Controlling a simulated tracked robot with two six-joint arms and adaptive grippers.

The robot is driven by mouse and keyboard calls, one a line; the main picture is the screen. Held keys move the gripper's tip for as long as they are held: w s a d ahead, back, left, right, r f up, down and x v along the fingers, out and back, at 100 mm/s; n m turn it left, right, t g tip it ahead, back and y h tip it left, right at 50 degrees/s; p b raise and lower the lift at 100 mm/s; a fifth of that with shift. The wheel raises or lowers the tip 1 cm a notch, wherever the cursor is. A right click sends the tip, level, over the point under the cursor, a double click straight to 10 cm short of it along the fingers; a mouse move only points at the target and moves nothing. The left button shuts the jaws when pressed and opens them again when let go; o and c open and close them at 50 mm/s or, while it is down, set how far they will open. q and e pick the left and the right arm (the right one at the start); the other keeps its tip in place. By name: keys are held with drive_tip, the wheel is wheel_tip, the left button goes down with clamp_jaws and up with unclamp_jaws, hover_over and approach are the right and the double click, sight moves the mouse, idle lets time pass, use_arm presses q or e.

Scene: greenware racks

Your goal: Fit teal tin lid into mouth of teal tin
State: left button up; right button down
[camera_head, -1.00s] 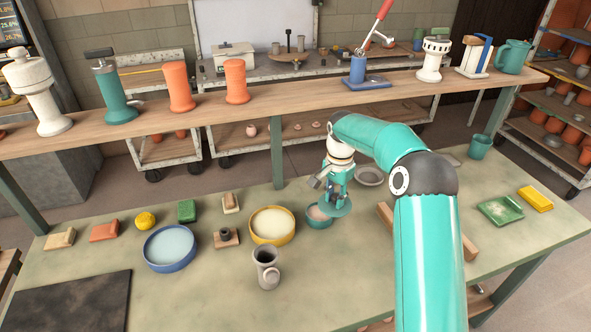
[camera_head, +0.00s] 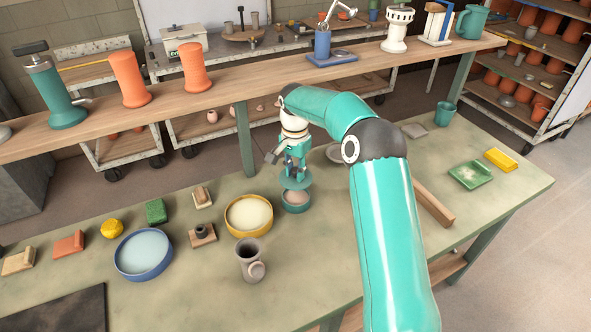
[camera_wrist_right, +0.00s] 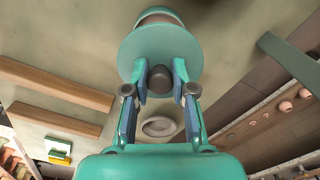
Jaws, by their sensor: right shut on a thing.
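The teal tin (camera_head: 296,207) stands on the table to the right of the yellow-rimmed bowl. Its mouth is partly open to view, with a pinkish-brown inside. The teal tin lid (camera_head: 295,183) is a flat disc just above the tin's far side, apart from or touching its rim; I cannot tell which. My right gripper (camera_head: 294,168) is shut on the lid's knob. The right wrist view shows the gripper (camera_wrist_right: 160,82) holding the dark round knob, with the lid (camera_wrist_right: 158,45) beyond it and part of the tin (camera_wrist_right: 160,14) behind. My left gripper is not in view.
The yellow-rimmed bowl (camera_head: 248,229) stands close to the tin's left. A grey mug (camera_head: 249,262) stands nearer, and a blue bowl (camera_head: 143,274) is further left. A wooden bar (camera_head: 433,203) lies right of my arm. The raised shelf (camera_head: 220,98) runs behind.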

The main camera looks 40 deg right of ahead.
sight(295, 170)
drive_tip(key=shift+f+b, duration=1.6)
drive_tip(key=shift+f, duration=1.05)
drive_tip(key=shift+s+f, duration=0.1)
drive_tip(key=shift+f, duration=0.8)
idle(1.6)
idle(0.3)
drive_tip(key=c, duration=0.9)
unclamp_jaws()
wheel_tip(295, 170, up, 12)
